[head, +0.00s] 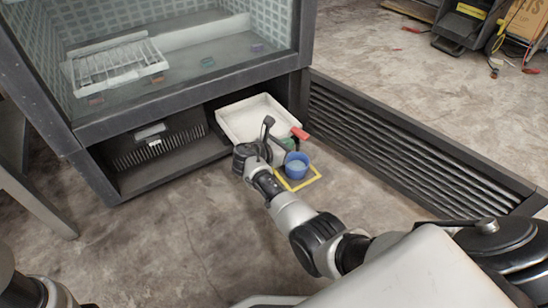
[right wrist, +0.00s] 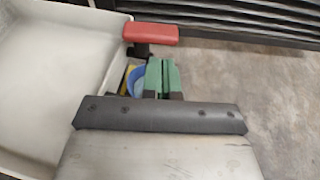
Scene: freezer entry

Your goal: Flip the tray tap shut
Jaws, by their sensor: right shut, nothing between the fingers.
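The white tray (head: 262,118) sits low at the front of the cabinet; it also shows at the left of the right wrist view (right wrist: 50,70). The tap's red lever (head: 299,133) sticks out at the tray's right side, and in the wrist view the red lever (right wrist: 152,33) lies just beyond my fingertips. My right gripper (head: 289,145), with green fingers (right wrist: 161,75), is shut and empty, beside the tray and close to the lever, apart from it in the wrist view. My left gripper is out of view.
A blue bucket (head: 297,166) stands below the tap on a yellow floor square (head: 300,184). A glass-fronted cabinet (head: 185,110) rises behind the tray. A dark louvred panel (head: 410,145) runs along the right. Concrete floor in front is clear.

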